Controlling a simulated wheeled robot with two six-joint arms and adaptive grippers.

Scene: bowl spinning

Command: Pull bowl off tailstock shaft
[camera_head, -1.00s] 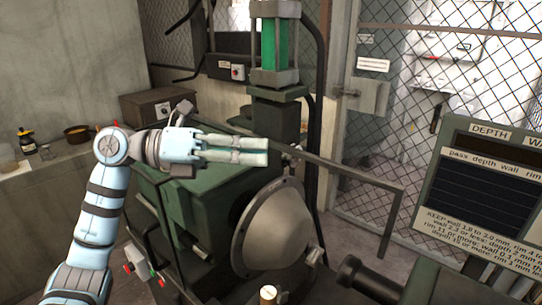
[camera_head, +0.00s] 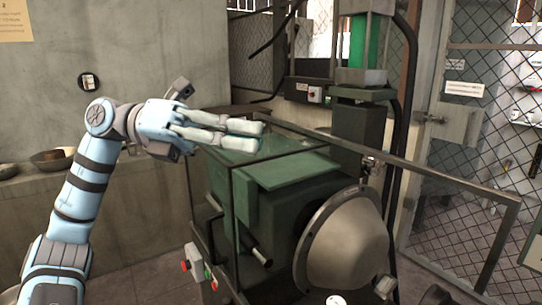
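A large dull-metal dome-shaped piece (camera_head: 347,243), which looks like the bowl or its form, sits at the right front of the green lathe, with its lower edge near the picture's bottom. A dark rounded part (camera_head: 436,296), possibly the tailstock, barely shows at the bottom right. I cannot make out a bowl on its shaft. My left gripper (camera_head: 258,136) is raised above the green lathe housing, up and left of the dome and apart from it. Its two fingers point right, close together, holding nothing visible. Their true spacing is unclear. My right gripper is not in view.
The green headstock housing (camera_head: 290,172) stands below my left gripper. A guard rail (camera_head: 432,172) slopes down on the right, before a mesh door (camera_head: 492,120). A green column (camera_head: 366,45) rises behind. A dark bowl (camera_head: 52,160) sits on the ledge at left.

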